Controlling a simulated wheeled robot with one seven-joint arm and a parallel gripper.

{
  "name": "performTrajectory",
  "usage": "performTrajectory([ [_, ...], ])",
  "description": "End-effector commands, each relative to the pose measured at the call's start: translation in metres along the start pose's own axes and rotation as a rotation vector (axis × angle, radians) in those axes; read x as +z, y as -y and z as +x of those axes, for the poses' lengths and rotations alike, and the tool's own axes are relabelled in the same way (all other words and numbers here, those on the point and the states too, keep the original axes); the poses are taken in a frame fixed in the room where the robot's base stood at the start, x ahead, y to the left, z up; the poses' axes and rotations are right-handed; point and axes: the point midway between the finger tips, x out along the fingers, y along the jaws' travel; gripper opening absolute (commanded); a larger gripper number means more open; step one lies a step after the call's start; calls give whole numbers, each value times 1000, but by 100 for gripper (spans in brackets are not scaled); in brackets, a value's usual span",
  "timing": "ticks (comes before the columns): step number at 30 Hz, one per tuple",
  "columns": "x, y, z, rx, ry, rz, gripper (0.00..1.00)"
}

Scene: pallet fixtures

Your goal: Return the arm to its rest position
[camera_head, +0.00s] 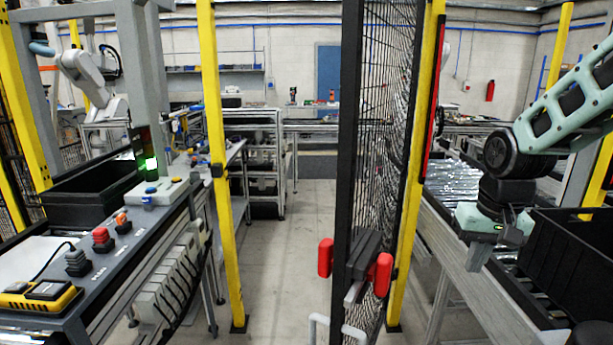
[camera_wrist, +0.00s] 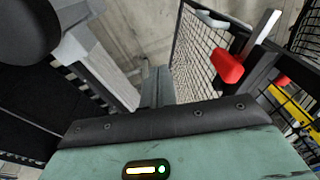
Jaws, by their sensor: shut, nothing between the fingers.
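My gripper (camera_head: 474,262) hangs from the arm at the right of the head view, pointing down. It is beside the black crate and near the edge of the right-hand table. In the wrist view the fingers (camera_wrist: 157,84) are together, with nothing held between them. My arm is bent, with its pale green upper link coming in from the right edge.
A black crate (camera_head: 577,262) stands right of my gripper. A black mesh gate (camera_head: 352,150) with red handles (camera_head: 325,258) stands left of it, beside a yellow post (camera_head: 408,200). A left bench (camera_head: 60,290) holds buttons and a black bin (camera_head: 88,193). The middle floor is clear.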

Motion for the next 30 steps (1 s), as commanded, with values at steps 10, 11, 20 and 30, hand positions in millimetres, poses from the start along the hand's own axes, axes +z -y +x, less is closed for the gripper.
performTrajectory([
  [10, 94, -32, 15, 15, -94, -129, 0],
  [11, 102, -34, 16, 17, -100, -139, 0],
  [20, 162, 49, 33, -38, -24, -429, 0],
  [30, 262, 120, 38, -61, 103, -792, 0],
])
